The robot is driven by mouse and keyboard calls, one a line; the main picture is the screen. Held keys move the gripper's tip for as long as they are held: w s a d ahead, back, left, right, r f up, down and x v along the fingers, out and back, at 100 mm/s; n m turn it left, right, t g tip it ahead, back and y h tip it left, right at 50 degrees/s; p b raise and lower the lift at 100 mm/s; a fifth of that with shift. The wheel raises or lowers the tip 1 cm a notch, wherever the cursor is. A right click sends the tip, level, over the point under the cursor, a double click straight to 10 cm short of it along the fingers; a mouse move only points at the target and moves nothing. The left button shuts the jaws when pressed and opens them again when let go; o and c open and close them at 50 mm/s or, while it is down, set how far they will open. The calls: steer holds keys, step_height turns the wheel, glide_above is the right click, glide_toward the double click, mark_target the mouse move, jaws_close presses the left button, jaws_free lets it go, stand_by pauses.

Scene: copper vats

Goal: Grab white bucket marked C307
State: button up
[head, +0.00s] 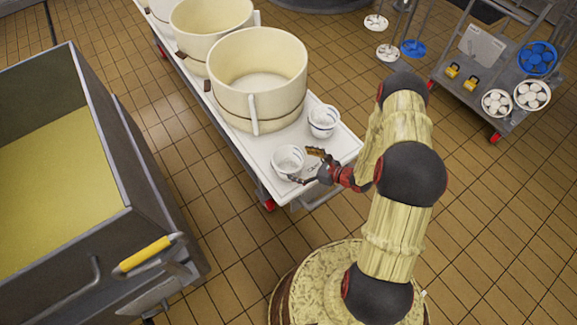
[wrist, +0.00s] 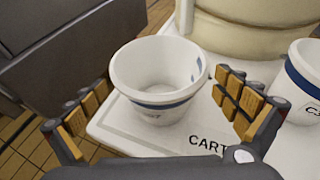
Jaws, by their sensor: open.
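Two small white buckets with blue bands stand on the front end of a white cart. The nearer bucket (head: 288,160) is upright and empty; it also shows in the wrist view (wrist: 155,72). Its dark marking is too small to read. The other bucket (head: 323,120) stands farther back to the right, cut off in the wrist view (wrist: 303,78). Its label begins "C3"; the rest is unclear. My gripper (head: 304,166) is open, its fingers on either side of the nearer bucket in the wrist view (wrist: 160,90). I cannot tell whether they touch it.
Large cream tubs (head: 258,80) fill the cart (head: 265,160) behind the buckets. A big grey vat (head: 125,165) with yellow contents stands left. Tiled floor is clear at the right.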

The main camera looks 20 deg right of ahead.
mark_target(278, 158)
steer(key=x, duration=0.2)
steer(key=b+x, duration=0.1)
steer(key=x, duration=0.1)
steer(key=shift+f, duration=0.5)
steer(key=shift+w+a+f+b, duration=0.1)
steer(key=shift+w+a+b, duration=0.25)
steer(key=shift+w+a, duration=0.15)
steer(key=shift+d, duration=0.1)
steer(key=c, duration=0.3)
steer(key=c, duration=0.7)
